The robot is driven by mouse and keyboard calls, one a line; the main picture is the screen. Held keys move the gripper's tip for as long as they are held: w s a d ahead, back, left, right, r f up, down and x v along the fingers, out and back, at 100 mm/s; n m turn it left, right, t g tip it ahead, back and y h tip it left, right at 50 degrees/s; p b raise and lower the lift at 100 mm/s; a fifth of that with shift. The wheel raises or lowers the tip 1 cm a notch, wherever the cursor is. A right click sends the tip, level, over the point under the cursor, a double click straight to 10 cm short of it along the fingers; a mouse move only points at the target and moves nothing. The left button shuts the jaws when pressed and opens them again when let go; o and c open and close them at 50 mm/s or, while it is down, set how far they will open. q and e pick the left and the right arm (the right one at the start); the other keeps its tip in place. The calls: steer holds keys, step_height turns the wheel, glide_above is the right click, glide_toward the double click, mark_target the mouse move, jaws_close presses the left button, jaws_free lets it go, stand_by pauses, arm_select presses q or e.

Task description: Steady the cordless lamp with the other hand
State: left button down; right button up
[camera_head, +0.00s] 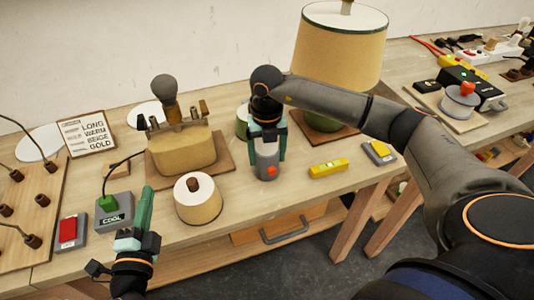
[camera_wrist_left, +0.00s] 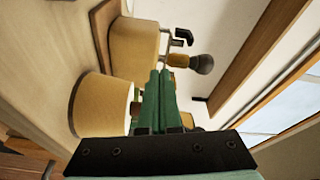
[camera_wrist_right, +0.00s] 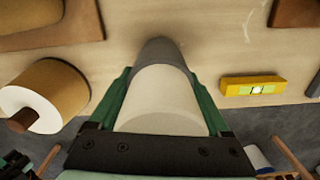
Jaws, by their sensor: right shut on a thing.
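A small grey cylinder with an orange-red button (camera_head: 267,160) stands upright on the table, and it looks like the cordless lamp. In the right wrist view its pale rounded top (camera_wrist_right: 162,100) fills the space between the fingers. My right gripper (camera_head: 268,145) comes down from above and is shut around it. My left gripper (camera_head: 142,210) is shut and empty, in front of the table's left part, between the COOL switch box (camera_head: 112,212) and a small cream shade (camera_head: 198,200). Its green fingers lie together in the left wrist view (camera_wrist_left: 160,95).
A lamp base with a grey bulb (camera_head: 180,150) stands on a brown board behind the cream shade. A large shaded lamp (camera_head: 340,50) stands behind my right arm. A yellow level (camera_head: 328,167) lies right of the grey cylinder. A red-button box (camera_head: 68,232) is at the left.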

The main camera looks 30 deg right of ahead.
mark_target(272, 171)
arm_select(q)
steer(key=s+d+m+g+h, duration=0.1)
steer(key=s+d+m, duration=0.2)
steer(key=d, duration=0.3)
steer(key=s+d+r+m+g+h, duration=0.1)
steer(key=s+d+m+g+h, duration=0.15)
steer(key=d, duration=0.45)
steer(key=s+d+m+g+h, duration=0.1)
steer(key=s+d+m, duration=0.25)
steer(key=d, duration=0.25)
steer(key=s+d+f+m+g+y, duration=0.1)
steer(key=s+d+f+m+g, duration=0.45)
steer(key=m, duration=0.55)
steer(key=shift+w+d+f+m+t, duration=0.2)
steer(key=shift+w+d+t, duration=0.2)
steer(key=shift+w, duration=0.8)
steer(key=shift+w+d+f+m+t, duration=0.2)
steer(key=shift+w+d, duration=0.25)
steer(key=shift+w, duration=0.7)
steer(key=shift+w+d+f+t, duration=0.15)
steer(key=shift+w+d+t, duration=0.25)
steer(key=shift+w, duration=0.8)
